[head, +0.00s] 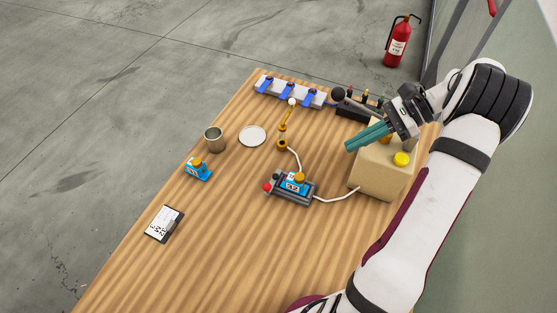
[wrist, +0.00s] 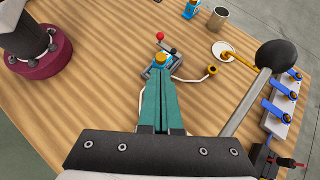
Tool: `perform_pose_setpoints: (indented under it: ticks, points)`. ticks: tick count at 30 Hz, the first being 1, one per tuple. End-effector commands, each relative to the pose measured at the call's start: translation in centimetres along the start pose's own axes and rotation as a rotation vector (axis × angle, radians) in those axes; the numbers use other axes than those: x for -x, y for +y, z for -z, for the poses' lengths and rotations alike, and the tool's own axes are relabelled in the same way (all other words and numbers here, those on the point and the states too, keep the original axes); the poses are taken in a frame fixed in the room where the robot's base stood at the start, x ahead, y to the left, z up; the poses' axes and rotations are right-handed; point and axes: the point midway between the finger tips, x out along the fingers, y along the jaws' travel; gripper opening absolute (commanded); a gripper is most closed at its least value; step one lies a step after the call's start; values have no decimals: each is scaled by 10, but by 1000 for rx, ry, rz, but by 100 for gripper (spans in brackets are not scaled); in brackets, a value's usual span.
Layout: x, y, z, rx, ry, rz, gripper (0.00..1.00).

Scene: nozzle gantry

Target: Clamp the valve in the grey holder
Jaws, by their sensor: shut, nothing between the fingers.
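The grey holder (head: 276,196) stands mid-table with a blue valve (head: 295,184) with an orange cap seated in it. A red-knobbed lever (head: 267,187) is at the holder's left side. In the wrist view the holder (wrist: 150,71) and the valve's orange cap (wrist: 161,58) show just past my fingertips, which hide part of them. Whether the clamp is closed on the valve I cannot tell. My gripper (head: 349,146) has teal fingers, shut and empty, above the beige box and apart from the holder; it also shows in the wrist view (wrist: 160,84).
A beige box (head: 378,181) with a yellow button (head: 401,159) stands under my gripper. A black ball on a rod (head: 338,94) is close by. A yellow nozzle arm (head: 284,128), white disc (head: 252,136), mug (head: 214,139), loose blue valve (head: 197,171) and valve rack (head: 290,92) are farther off.

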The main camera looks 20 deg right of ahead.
Motion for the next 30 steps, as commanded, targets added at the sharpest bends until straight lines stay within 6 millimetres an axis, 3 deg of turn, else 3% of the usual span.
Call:
perform_pose_setpoints:
  ticks: [9, 13, 30]
  points:
    - [-1, 0, 1, -2, -2, 1, 0]
    - [-14, 0, 0, 0, -4, -1, 0]
    - [-139, 0, 0, -1, -3, -3, 0]
